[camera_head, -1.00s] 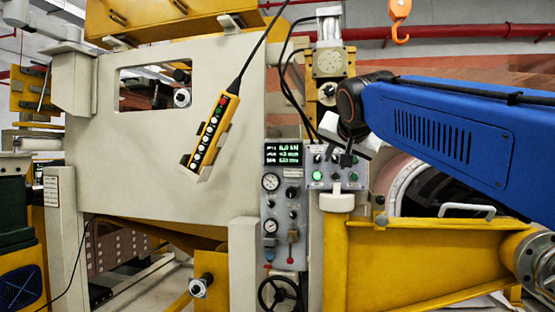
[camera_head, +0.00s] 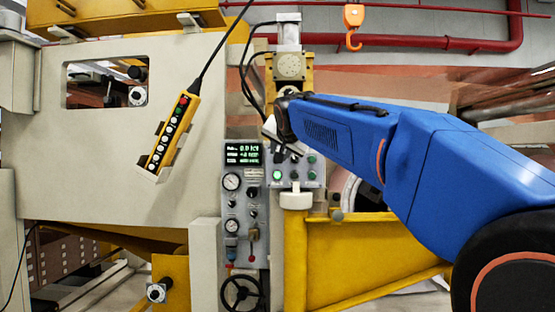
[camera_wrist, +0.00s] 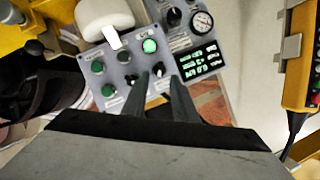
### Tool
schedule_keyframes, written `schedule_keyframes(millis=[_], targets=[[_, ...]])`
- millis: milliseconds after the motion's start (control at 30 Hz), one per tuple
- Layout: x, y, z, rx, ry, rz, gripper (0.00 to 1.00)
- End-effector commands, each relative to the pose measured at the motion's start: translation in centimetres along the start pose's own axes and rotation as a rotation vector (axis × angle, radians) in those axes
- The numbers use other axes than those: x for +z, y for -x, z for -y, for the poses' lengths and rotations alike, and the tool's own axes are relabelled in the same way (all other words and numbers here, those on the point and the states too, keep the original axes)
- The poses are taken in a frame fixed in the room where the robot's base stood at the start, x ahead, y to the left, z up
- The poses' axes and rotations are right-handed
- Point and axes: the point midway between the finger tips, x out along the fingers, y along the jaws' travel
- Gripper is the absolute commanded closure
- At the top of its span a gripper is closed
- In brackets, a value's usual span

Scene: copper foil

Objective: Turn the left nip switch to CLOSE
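A grey control panel (camera_head: 309,180) with switches and green buttons stands at the centre of the head view. It also fills the upper middle of the wrist view (camera_wrist: 117,72). A dark knob with a pale pointer (camera_wrist: 158,69) sits just beyond my fingertips, near a lit green button (camera_wrist: 149,46). A second dark knob (camera_wrist: 130,79) is beside my left finger. The labels are too blurred to tell which is the left nip switch. My gripper (camera_wrist: 158,80) is open, its fingers apart on either side of the nearer knob. I cannot tell whether they touch it.
A gauge panel with a green display (camera_head: 243,153) stands left of the control panel. A yellow pendant (camera_head: 173,130) hangs further left. A white rounded knob (camera_head: 296,200) sits below the panel, above a yellow frame (camera_head: 350,255). An orange hook (camera_head: 354,22) hangs above.

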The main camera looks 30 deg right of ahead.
Motion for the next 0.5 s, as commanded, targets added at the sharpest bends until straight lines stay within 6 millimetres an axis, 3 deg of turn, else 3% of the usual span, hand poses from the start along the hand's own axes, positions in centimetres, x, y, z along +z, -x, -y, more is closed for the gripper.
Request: schedule_keyframes(millis=[200, 500], targets=[[0.0, -3.6, 0.0, 0.001, -0.001, 0.001, 0.74], [0.0, -5.9, 0.0, 0.000, 0.000, 0.000, 0.74]])
